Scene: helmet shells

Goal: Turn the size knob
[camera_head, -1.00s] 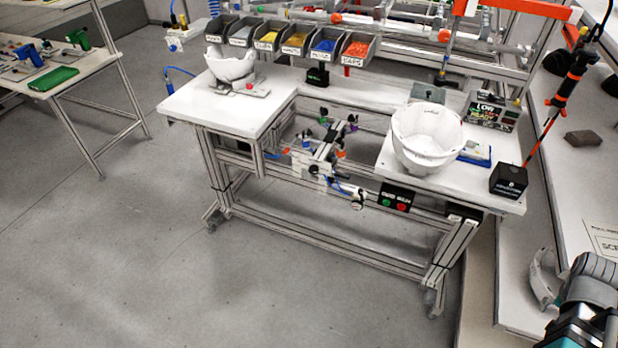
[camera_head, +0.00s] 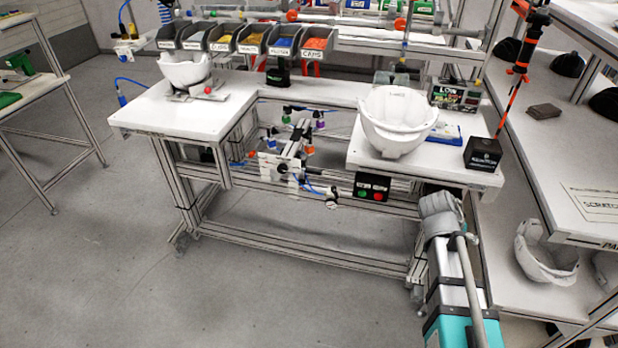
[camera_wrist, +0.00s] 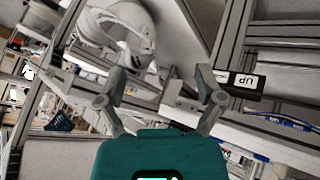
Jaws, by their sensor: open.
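No size knob can be made out in either view. In the head view a white helmet shell (camera_head: 395,120) rests open side up on the right part of the white bench (camera_head: 200,117). A second white shell (camera_head: 184,70) sits in a holder at the left, and another (camera_head: 543,255) lies on the right-hand shelf. The wrist view shows a white helmet-like shell (camera_wrist: 118,22) with curved bands at the upper left. My gripper (camera_wrist: 160,80) is open and empty, its two grey fingers apart. It cannot be made out in the head view.
Labelled bins (camera_head: 250,42) of small parts stand along the back of the bench. A label plate (camera_wrist: 240,80) is near my right finger. Grey floor is clear at left.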

